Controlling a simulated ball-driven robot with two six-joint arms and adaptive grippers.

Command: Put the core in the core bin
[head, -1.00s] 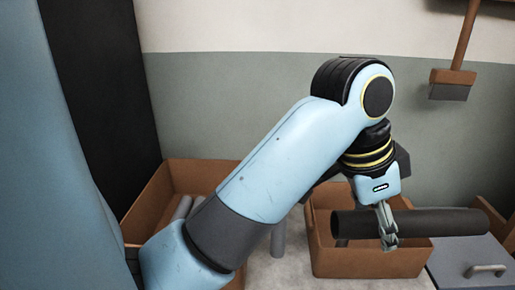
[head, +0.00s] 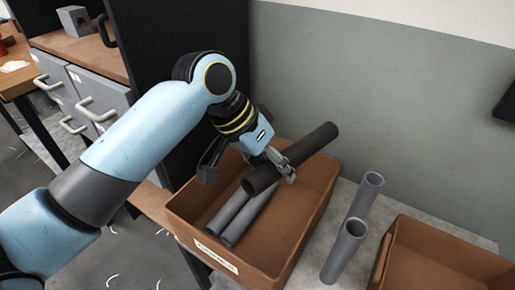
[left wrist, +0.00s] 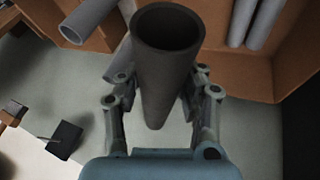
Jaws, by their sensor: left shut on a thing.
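The core is a dark hollow tube (head: 312,146), held tilted in my left gripper (head: 285,172). The gripper is shut around the tube near its middle, above a brown bin (head: 312,225) with a white label on its front. In the left wrist view the dark tube (left wrist: 167,60) points its open end at the camera, between the two fingers. Two grey tubes (head: 240,216) lie inside the labelled bin, below the held tube. I cannot read the label. My right gripper is not in view.
Two grey tubes (head: 345,250) stand on the pale tabletop to the right of the labelled bin. A second brown bin (head: 430,255) is at the right edge. Cabinets with handles (head: 85,100) stand at the left, and a grey-green wall (head: 385,100) is behind.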

